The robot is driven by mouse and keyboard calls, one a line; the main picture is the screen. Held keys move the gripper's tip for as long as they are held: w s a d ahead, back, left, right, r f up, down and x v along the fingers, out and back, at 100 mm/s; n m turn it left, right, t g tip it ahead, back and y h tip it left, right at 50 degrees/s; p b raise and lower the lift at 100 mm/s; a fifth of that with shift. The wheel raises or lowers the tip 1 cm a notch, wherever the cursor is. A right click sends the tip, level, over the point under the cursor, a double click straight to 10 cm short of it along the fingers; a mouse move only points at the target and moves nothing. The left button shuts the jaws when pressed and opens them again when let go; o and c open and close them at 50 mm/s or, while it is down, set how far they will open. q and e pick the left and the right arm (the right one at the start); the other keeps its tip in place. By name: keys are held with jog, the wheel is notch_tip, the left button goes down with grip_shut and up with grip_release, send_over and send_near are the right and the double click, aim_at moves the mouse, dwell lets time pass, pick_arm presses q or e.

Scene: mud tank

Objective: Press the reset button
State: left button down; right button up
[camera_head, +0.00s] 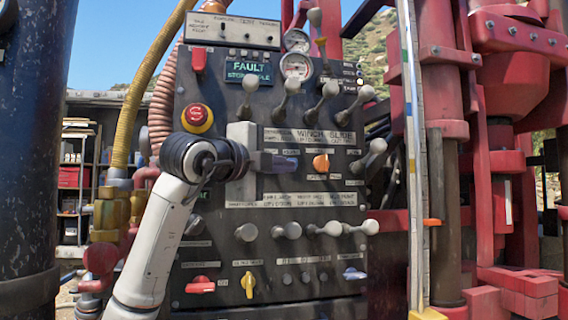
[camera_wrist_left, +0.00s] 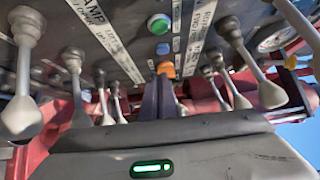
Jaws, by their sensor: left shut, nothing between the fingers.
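The control panel (camera_head: 225,215) stands upright in front of me. My left gripper (camera_head: 290,163) is shut and empty, its joined fingertips pointing right across the panel's middle, just left of an orange knob (camera_head: 321,162). In the left wrist view, the shut fingers (camera_wrist_left: 158,98) point toward the orange knob (camera_wrist_left: 165,69), with a round green button (camera_wrist_left: 159,24) beyond it. I cannot read a reset label, so I cannot tell which control is the reset button. Whether the fingertips touch the panel is unclear. My right gripper is out of view.
A red stop button (camera_head: 197,118) sits above my left wrist. A screen (camera_head: 248,69) reads FAULT. Several grey levers stick out around the fingers, including one (camera_head: 374,154) at right. Red machinery (camera_head: 505,200) stands at right, with a dark column (camera_head: 30,150) at left.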

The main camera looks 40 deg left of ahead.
pick_arm(q)
jog(key=w+a, duration=0.1)
jog(key=w, duration=0.1)
jog(key=w+a+p, duration=0.1)
jog(key=w+a, duration=0.1)
jog(key=shift+w+a, duration=0.1)
jog(key=shift+w, duration=0.15)
jog(key=shift+a+r, duration=0.1)
